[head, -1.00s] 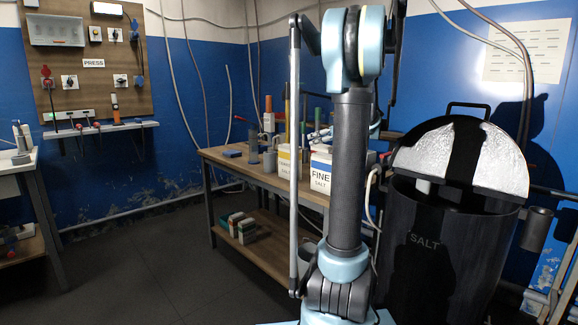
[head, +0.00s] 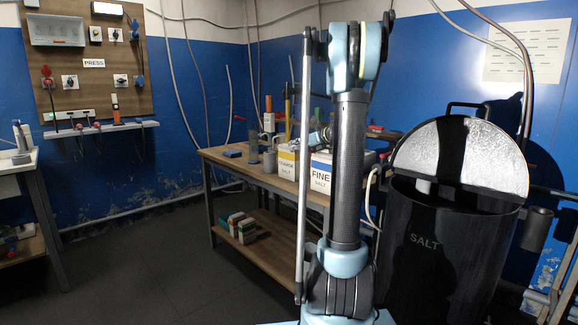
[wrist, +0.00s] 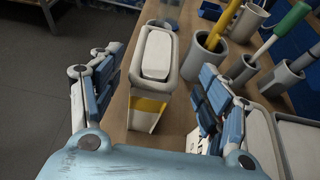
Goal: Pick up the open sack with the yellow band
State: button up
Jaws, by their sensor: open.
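The open sack with the yellow band (head: 287,162) stands upright on the wooden bench in the head view. It is white, with dark lettering partly readable. In the wrist view the sack (wrist: 149,112) is seen from above, with a pale rounded top and the yellow band on its near side. My gripper (wrist: 158,75) is open, with one finger on each side of the sack, the left one apart from it. I cannot tell whether the right finger touches it. In the head view my gripper is mostly hidden behind my arm.
A white FINE SALT sack (head: 321,172) stands just right of it on the bench (head: 223,160). Grey pots (wrist: 204,58) holding tools stand close to my right finger. A large black SALT bin (head: 440,240) stands at the right. The floor at left is clear.

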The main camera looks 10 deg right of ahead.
aim_at(290, 162)
jog(key=x, duration=0.4)
jog(key=shift+a+f, duration=0.3)
jog(key=shift+a, duration=0.15)
grip_shut()
